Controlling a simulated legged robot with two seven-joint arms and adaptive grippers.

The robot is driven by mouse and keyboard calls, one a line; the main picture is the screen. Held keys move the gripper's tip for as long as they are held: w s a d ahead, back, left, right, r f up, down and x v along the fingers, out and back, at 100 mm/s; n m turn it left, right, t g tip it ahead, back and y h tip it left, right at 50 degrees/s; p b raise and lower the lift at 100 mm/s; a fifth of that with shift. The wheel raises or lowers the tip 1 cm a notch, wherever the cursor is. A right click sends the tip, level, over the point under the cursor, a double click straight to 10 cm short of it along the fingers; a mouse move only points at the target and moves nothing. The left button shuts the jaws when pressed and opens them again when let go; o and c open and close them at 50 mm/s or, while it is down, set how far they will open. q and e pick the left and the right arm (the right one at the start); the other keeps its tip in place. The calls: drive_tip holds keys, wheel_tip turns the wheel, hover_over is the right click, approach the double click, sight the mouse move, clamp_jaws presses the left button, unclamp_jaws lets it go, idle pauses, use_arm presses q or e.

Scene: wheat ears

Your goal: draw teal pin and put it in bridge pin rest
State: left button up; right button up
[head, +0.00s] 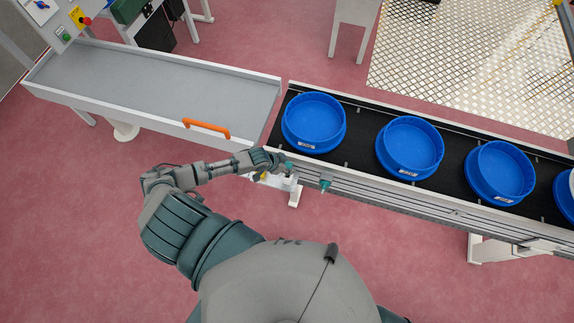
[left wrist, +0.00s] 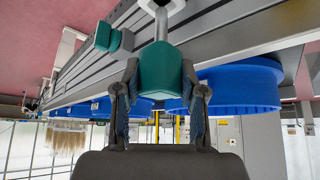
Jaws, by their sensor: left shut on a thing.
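In the left wrist view the teal pin (left wrist: 166,70) has a blocky teal head and a grey metal shaft. The shaft runs into a white ring-shaped fitting (left wrist: 162,4) at the top of the picture. My left gripper (left wrist: 160,90) is shut on the teal head, one finger on each side. In the head view the left gripper (head: 281,162) is at the near side of the conveyor's left end, with the teal head (head: 289,166) beside its fingertips. A second teal piece (head: 325,186) sits on the conveyor's side, also in the left wrist view (left wrist: 112,39). I cannot tell which part is the bridge pin rest.
A black conveyor belt (head: 361,156) carries several blue round tubs (head: 409,145). A grey-topped tray table (head: 155,83) with an orange handle (head: 206,128) stands to the left, with a narrow gap between. The red floor in front is clear.

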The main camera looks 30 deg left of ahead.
use_arm(q)
drive_tip(key=shift+f, duration=0.15)
drive_tip(key=shift+f+b, duration=0.4)
drive_tip(key=shift+f+b, duration=1.55)
drive_tip(key=shift+f, duration=0.95)
drive_tip(key=o, duration=1.3)
